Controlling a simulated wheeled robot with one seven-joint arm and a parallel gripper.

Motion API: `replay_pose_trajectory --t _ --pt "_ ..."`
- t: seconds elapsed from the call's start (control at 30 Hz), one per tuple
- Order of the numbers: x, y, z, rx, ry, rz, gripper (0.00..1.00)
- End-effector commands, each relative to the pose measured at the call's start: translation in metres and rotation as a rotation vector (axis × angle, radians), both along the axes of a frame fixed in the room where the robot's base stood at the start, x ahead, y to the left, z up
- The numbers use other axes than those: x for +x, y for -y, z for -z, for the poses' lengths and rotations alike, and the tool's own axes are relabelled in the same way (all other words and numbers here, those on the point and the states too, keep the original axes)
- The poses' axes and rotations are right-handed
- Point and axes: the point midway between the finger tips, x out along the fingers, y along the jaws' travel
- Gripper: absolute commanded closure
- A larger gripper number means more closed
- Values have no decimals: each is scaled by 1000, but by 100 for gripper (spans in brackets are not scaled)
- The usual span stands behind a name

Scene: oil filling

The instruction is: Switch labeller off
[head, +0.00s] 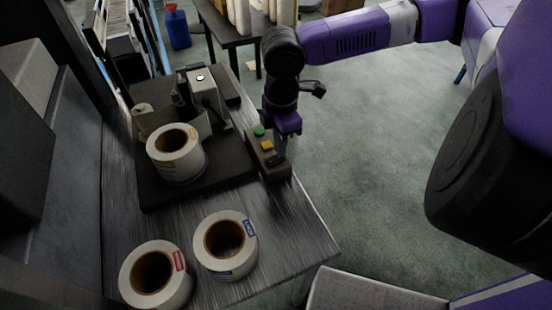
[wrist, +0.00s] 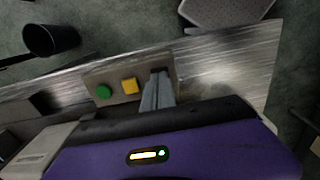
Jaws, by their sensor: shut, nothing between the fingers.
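The labeller (head: 205,92) stands on a dark base plate on the wooden bench in the head view, with a label roll (head: 177,150) on it. Its control box (head: 254,146) sits at the bench's right edge. The box carries a green button (head: 259,132), a yellow button (head: 267,146) and a dark control at its near end. The wrist view also shows the green button (wrist: 103,92) and the yellow button (wrist: 129,86). My gripper (wrist: 159,78) is shut and empty, its tips over the dark end of the box beside the yellow button. The tips partly hide that control; contact cannot be told.
Two loose label rolls (head: 225,245) (head: 156,276) stand on the near part of the bench (head: 290,232). Open floor (head: 370,150) lies right of the bench. A grey box (head: 365,290) stands at the bottom right. A black bin (wrist: 50,40) shows in the wrist view.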

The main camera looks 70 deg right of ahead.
Motion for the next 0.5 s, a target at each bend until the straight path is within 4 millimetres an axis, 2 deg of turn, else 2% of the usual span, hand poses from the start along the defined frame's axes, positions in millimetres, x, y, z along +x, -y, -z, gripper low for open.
replay_pose_trajectory --t 0.5 --pt "0 0 5 0 0 0 100"
